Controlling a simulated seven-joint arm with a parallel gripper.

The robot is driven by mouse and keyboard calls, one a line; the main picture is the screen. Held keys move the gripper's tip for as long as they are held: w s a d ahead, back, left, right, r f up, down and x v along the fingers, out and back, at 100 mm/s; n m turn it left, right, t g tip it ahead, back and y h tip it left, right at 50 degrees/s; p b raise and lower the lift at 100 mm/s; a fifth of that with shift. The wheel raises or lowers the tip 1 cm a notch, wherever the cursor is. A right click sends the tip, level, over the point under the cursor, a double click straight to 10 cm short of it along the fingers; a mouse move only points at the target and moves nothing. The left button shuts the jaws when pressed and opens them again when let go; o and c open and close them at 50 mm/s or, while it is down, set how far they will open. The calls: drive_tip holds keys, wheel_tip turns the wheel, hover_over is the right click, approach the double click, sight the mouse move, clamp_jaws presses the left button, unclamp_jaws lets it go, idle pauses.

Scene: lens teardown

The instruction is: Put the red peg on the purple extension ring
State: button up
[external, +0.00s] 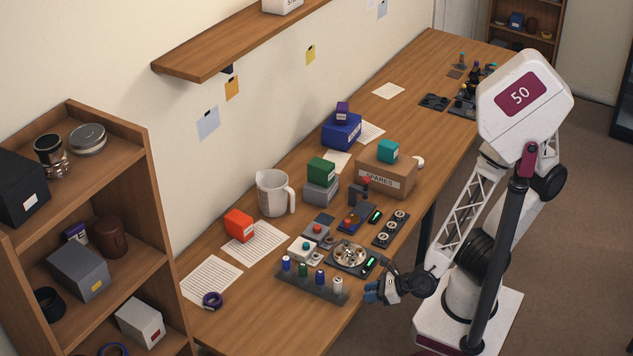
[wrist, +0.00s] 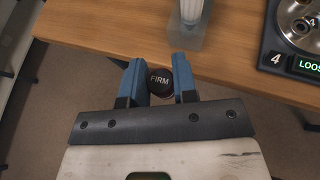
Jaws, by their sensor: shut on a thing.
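My gripper (wrist: 158,68) has its two blue fingers shut on a dark round piece (wrist: 160,82) marked FIRM, whose colour is too dark to call red. In the external view my gripper (external: 373,292) hangs just off the table's front edge, right of the peg rack, and the held piece is hidden. A purple ring (external: 212,300) lies flat at the left front of the table, apart from my gripper. No peg that is clearly red shows in the rack (external: 312,286); its pegs look blue, green and white.
The rack's end with a white peg (wrist: 191,10) is just ahead of my fingers. A dark station with a silver disc (external: 348,254) stands behind it. Several small modules, a red box (external: 239,225) and a white jug (external: 273,192) stand farther back. Paper sheets (external: 210,278) lie near the ring.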

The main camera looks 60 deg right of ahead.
drive_tip(key=shift+w+a, duration=0.1)
drive_tip(key=w+a+r+m+h, duration=0.1)
drive_tip(key=w+a, duration=0.3)
drive_tip(key=w, duration=0.6)
drive_tip(key=w+a+r+m+h, duration=0.1)
drive_tip(key=w+a, duration=0.4)
drive_tip(key=w, duration=0.6)
drive_tip(key=w+a+m+t+h, duration=0.1)
drive_tip(key=w+a+m+h, duration=0.2)
drive_tip(key=w, duration=0.8)
drive_tip(key=shift+a+r, duration=0.4)
drive_tip(key=shift+a, duration=0.65)
hover_over(212, 299)
drive_tip(key=shift+s+d+f, duration=0.25)
drive_tip(key=shift+s+f, duration=0.1)
drive_tip(key=shift+f, duration=0.35)
drive_tip(key=shift+w, duration=0.1)
drive_tip(key=shift+w+a, duration=0.2)
drive_tip(key=shift+f, duration=1.8)
